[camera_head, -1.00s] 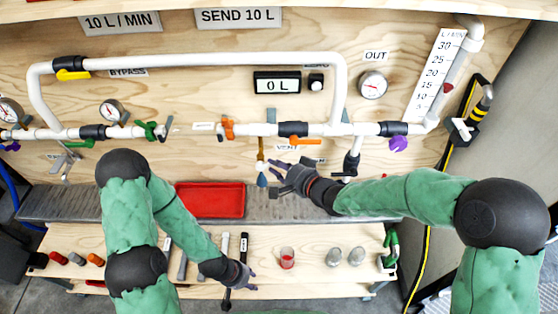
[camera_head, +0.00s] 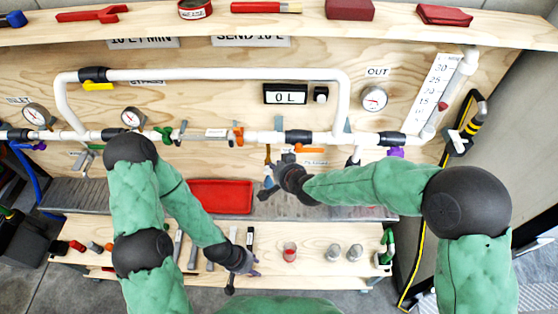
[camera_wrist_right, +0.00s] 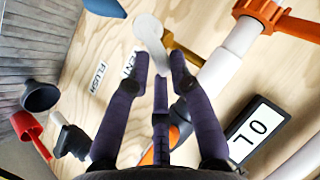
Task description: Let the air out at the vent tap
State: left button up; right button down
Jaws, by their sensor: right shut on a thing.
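The vent tap (camera_head: 267,153) hangs below the main pipe as a brass stem with a blue lower end. In the right wrist view a pale rounded piece (camera_wrist_right: 150,32) stands in front of its brass part (camera_wrist_right: 181,48). My right gripper (camera_head: 272,181) is at the tap; its purple fingers (camera_wrist_right: 158,70) close around the pale piece, which looks like the tap's handle. The fingers hide part of it. The VENT label (camera_wrist_right: 128,64) is partly covered. My left gripper (camera_head: 248,266) hangs low over the bench, away from the tap; its fingers are too small to judge.
The display reads 0 L (camera_head: 286,94). An orange valve handle (camera_head: 239,136) is left of the tap, another (camera_head: 309,150) just right. A red tray (camera_head: 221,196) lies below. Tools and cups stand on the low bench (camera_head: 320,235). The OUT gauge (camera_head: 374,98) is at right.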

jog(key=shift+w+a+r+n+h+p, duration=0.1)
jog(key=shift+a+r+n+h+p, duration=0.35)
jog(key=shift+p, duration=1.9)
jog(key=shift+w+a+r+n+h+p, duration=0.2)
jog(key=shift+h+p, duration=0.5)
jog(key=shift+p, duration=1.6)
jog(key=shift+a+r+n+h+p, duration=0.15)
jog(key=shift+a+n+h+p, duration=0.3)
jog(key=shift+p, duration=1.9)
jog(key=c, duration=1.2)
grip_release()
jog(key=shift+c, duration=0.2)
jog(key=shift+s+f, duration=0.1)
jog(key=shift+f, duration=0.1)
